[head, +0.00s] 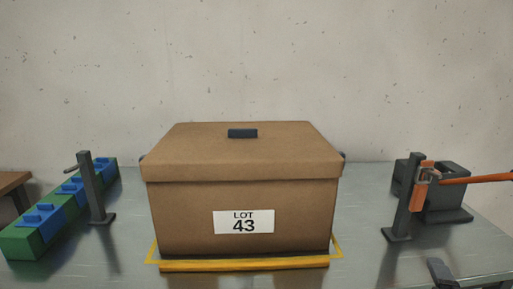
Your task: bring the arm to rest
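A dark grey piece at the bottom right edge looks like a tip of my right gripper (443,273). Only a small part of it shows, so I cannot tell whether it is open or shut. It is over the near right part of the table, apart from the box and the post. My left gripper and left arm are not in view.
A closed brown box (180,210) labelled LOT 43 stands mid-table (365,210) behind a yellow bar (245,265). A green-and-blue block row (50,225) and a post (93,190) are left. A post (404,205), orange-handled tool (424,180) and dark block (449,195) are right.

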